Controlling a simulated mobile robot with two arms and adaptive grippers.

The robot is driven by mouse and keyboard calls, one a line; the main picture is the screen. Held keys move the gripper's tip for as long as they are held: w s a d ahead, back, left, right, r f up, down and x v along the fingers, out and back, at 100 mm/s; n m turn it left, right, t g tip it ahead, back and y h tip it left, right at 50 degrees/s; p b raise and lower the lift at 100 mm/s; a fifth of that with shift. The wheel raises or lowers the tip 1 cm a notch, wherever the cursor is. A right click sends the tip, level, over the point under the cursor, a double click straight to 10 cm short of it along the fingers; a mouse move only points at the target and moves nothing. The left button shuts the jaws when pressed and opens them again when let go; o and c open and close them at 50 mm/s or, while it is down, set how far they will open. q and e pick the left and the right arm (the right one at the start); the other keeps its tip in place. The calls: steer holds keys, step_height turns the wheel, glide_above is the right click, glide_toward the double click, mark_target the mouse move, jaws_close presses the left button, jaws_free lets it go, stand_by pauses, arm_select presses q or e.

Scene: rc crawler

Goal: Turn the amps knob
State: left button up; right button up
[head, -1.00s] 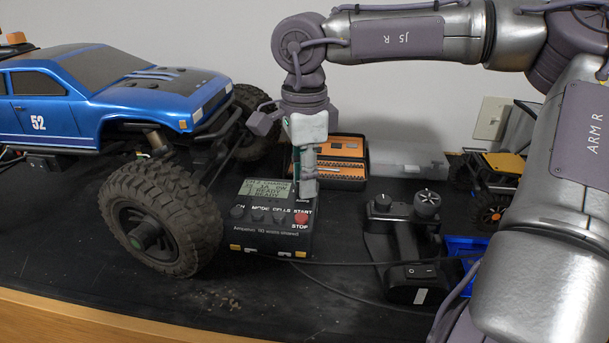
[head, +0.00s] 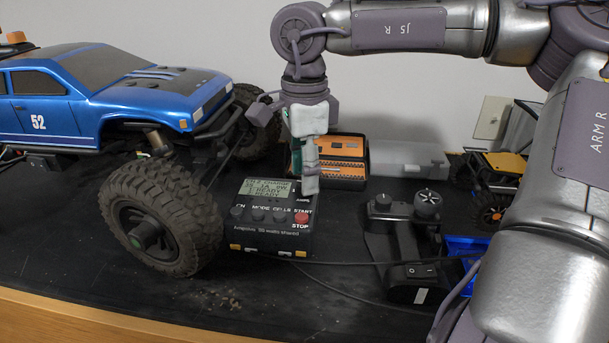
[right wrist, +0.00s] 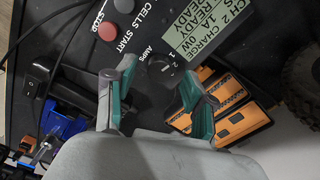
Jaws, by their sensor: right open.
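The black charger box (head: 262,244) stands on the dark mat. Its lit screen (head: 268,189) reads READY, and a red STOP button (head: 301,217) is at its right. In the right wrist view the amps knob (right wrist: 161,70) is a round black dial beside the AMPS label, with marks 1 and 2. My right gripper (head: 310,190) points down over the charger's right back corner and hides the knob in the head view. In the right wrist view its two open fingers (right wrist: 156,78) lie on either side of the knob, empty. Their exact height above it cannot be told.
A blue truck (head: 110,85) with big tyres stands close on the left. Behind the charger is an orange-and-black tool case (head: 342,150). A black handheld controller (head: 395,240) and cables lie to the right. The front mat is mostly clear.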

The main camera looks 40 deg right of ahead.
step_height(320, 180, up, 11)
stand_by(0.3)
steer(key=shift+f, duration=0.15)
stand_by(0.4)
